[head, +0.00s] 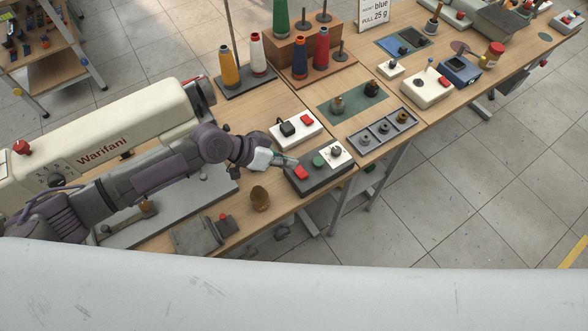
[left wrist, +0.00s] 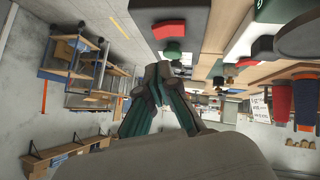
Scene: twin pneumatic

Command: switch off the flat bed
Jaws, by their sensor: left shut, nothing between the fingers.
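The flat bed sewing machine (head: 100,150), cream and lettered "Warifani", lies at the left of the head view with my left arm across it. To its right, a dark control box (head: 322,178) carries a red button (head: 301,172), a green button (head: 318,161) and a white plate with a dark knob (head: 336,152). My left gripper (head: 288,161) is shut and empty, pointing at the box near the red button; contact cannot be told. In the left wrist view the shut fingers (left wrist: 160,72) show below the red button (left wrist: 170,28) and green button (left wrist: 172,50). My right gripper is not in view.
A white power strip (head: 297,130) with a black plug and red switch sits behind the box. Thread cones (head: 229,68) stand farther back. A brown egg-shaped object (head: 260,198) is in front, near the table edge. A grey tray (head: 382,134) lies to the right.

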